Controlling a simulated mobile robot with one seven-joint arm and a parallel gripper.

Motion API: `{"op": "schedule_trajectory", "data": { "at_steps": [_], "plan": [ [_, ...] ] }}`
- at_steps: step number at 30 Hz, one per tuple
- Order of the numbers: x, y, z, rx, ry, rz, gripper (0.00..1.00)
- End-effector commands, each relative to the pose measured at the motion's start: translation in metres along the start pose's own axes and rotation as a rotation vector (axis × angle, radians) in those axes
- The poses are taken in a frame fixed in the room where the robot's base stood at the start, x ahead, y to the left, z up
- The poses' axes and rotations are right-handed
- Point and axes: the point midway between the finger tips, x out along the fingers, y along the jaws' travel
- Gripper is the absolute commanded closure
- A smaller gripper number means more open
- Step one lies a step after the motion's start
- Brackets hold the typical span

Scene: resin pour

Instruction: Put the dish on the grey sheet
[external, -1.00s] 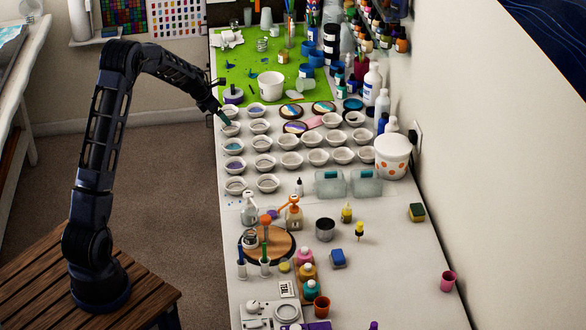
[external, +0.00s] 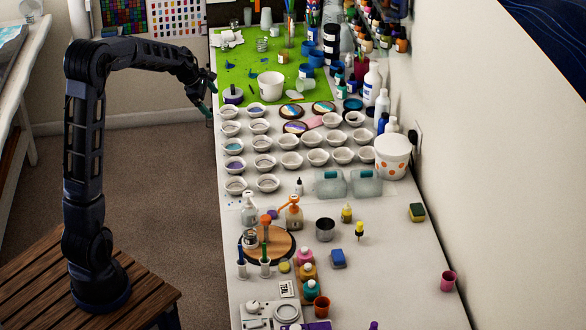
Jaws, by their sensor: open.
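Several small white dishes stand in rows on the long white table; the near-gripper one is the far-left dish (external: 229,112). Another dish (external: 234,147) holds something teal, and one below it (external: 235,165) holds something purple. I cannot tell which dish the task means. The dishes seem to stand on a pale sheet (external: 290,186), whose edges hardly show against the table. My gripper (external: 211,93) is open and empty, just off the table's left edge, beside the far-left dish and apart from it.
A green mat (external: 240,72) with a white tub (external: 271,86) and jars lies behind the dishes. A spotted white bucket (external: 393,157) stands to the right. Pump bottles and a round wooden board (external: 282,256) are nearer. The table's right front is mostly clear.

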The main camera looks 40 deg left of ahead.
Motion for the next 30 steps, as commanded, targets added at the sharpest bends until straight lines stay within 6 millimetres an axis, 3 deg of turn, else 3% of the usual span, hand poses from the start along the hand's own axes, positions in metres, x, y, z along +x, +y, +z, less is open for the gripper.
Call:
{"op": "schedule_trajectory", "data": {
  "at_steps": [1, 6, 14, 23, 30],
  "plan": [
    [-0.017, -0.014, 0.008, 0.074, 0.000, 0.000, 0.09],
    [-0.063, -0.061, 0.023, 0.346, 0.012, -0.012, 0.09],
    [-0.123, -0.138, 0.032, 0.759, 0.035, -0.032, 0.09],
    [-0.178, -0.229, 0.022, 1.227, 0.071, -0.062, 0.09],
    [-0.208, -0.299, 0.000, 1.593, 0.109, -0.096, 0.09]
  ]
}}
